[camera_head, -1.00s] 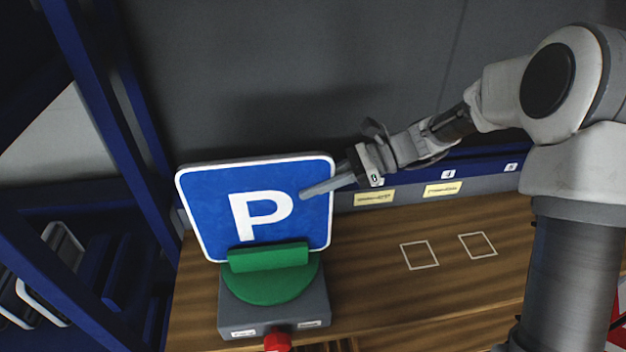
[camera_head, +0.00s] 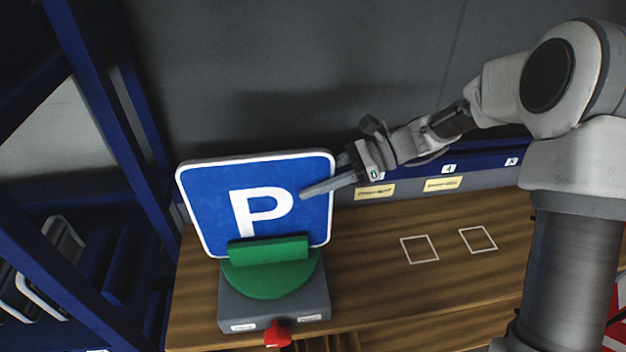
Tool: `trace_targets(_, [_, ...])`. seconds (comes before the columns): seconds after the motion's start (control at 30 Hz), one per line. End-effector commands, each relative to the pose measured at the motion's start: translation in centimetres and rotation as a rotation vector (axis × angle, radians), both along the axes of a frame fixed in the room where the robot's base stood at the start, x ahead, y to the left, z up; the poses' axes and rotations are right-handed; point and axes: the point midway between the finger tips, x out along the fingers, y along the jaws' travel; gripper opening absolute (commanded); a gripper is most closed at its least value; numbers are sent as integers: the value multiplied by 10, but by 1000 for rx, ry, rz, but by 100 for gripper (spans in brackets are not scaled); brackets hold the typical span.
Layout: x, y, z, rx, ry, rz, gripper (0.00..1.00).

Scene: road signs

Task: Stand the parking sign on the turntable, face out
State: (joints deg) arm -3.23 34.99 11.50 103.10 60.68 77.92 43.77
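The parking sign (camera_head: 225,190) is a blue square panel with a white border and a white P. It stands nearly upright, slightly tilted in the picture, with its P face toward the camera. Its lower edge is behind the green block of the green turntable (camera_head: 270,284), which sits on a grey base. My gripper (camera_head: 325,188) is at the sign's right edge. One finger lies across the front of the face; the other finger is hidden, probably behind the panel. The gripper appears shut on the sign's right edge. Whether the sign's bottom is fully seated is hidden.
A red knob (camera_head: 278,334) sticks out at the front of the base. The wooden bench (camera_head: 370,285) is clear to the right, with two white outlined squares. A blue rack (camera_head: 120,165) stands close on the left. A grey wall and a labelled ledge (camera_head: 410,188) are behind.

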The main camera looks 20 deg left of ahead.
Motion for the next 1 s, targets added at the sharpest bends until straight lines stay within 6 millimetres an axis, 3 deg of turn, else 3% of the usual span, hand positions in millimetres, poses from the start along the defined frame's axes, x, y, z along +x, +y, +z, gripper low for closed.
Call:
trace_targets(0.47, [5, -8, 2, -3, -3, -3, 55])
trace_targets(1.0, [54, -109, 49, -1, -3, -3, 55])
